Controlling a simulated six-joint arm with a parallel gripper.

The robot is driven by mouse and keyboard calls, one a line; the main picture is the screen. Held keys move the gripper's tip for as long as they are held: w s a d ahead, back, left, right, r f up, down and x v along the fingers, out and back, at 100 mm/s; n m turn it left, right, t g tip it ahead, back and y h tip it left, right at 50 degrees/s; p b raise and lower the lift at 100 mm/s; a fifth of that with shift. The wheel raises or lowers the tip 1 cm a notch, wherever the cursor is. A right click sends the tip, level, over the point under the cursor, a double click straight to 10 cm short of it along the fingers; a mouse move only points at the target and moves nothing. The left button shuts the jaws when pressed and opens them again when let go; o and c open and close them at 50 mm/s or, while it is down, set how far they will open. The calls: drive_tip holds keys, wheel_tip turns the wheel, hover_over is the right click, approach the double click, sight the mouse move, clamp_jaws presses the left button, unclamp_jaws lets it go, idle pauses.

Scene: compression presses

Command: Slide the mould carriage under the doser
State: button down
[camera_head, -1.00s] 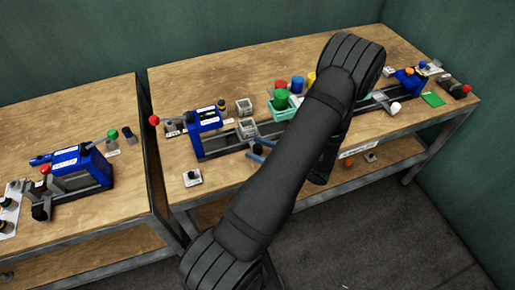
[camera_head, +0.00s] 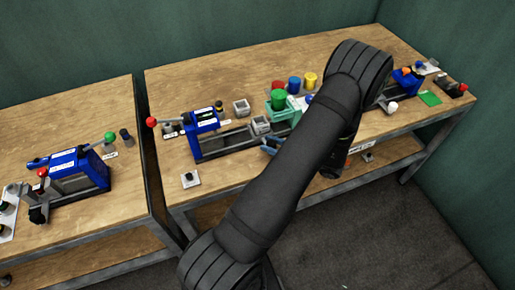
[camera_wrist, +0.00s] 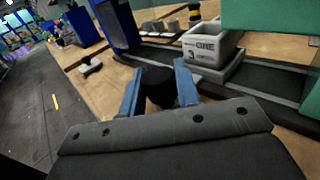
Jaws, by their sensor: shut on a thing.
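The mould carriage (camera_head: 260,126) is a pale grey box mould on a dark rail. It stands just left of the teal doser (camera_head: 279,117), which has a green hopper (camera_head: 278,98) on top. In the wrist view the lettered mould (camera_wrist: 207,47) sits on its grey base, and the teal doser body (camera_wrist: 268,18) is close on its right. My gripper (camera_wrist: 158,72) has its two blue fingers shut on a round black knob (camera_wrist: 158,90) in front of the carriage. The knob's link to the carriage is partly hidden. My arm covers part of the rail in the head view.
A blue press (camera_head: 204,122) stands at the rail's left end, and another blue unit (camera_head: 408,79) at the right. Red, blue (camera_head: 294,83) and yellow pots stand behind the doser. A loose grey mould (camera_head: 241,107) sits behind the rail. The table's front edge is near my gripper.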

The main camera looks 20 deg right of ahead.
drive_tip(key=d, duration=0.7)
drive_tip(key=c, duration=1.1)
unclamp_jaws()
drive_tip(key=v, duration=1.7)
drive_tip(key=shift+s+d+r, duration=0.1)
drive_tip(key=shift+s+d, duration=0.05)
drive_tip(key=shift+s, duration=0.05)
drive_tip(key=x, duration=1.7)
drive_tip(key=shift+w+a, duration=0.2)
drive_tip(key=shift+a, duration=0.15)
